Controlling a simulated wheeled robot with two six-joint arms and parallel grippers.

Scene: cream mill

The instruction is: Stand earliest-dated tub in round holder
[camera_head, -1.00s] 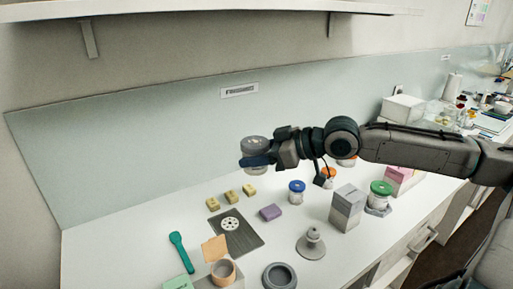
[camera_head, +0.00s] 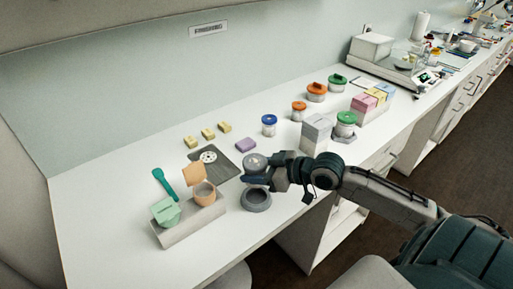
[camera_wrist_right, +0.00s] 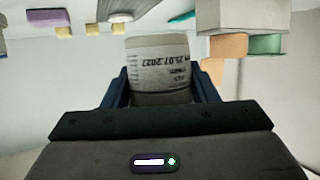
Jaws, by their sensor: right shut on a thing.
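My right gripper (camera_head: 257,178) is shut on a grey-topped tub (camera_head: 255,161). In the right wrist view the tub (camera_wrist_right: 158,68) sits between the fingers, and its pale label shows the printed date 25.07.2027. The round holder (camera_head: 257,204), a grey ring with a dark hollow, stands on the counter just below the gripper in the head view. The tub looks above the holder; the gripper hides whether they touch. Other lidded tubs stand further back: blue (camera_head: 269,126), small orange (camera_head: 299,110), larger orange (camera_head: 316,92) and two green (camera_head: 337,83) (camera_head: 345,124). My left gripper is not in view.
Left of the holder is a pale block (camera_head: 193,229) with an orange cup and a green container. A dark plate (camera_head: 223,170), a purple block (camera_head: 246,145) and several yellow blocks lie behind. A grey box (camera_head: 316,133) stands to the right.

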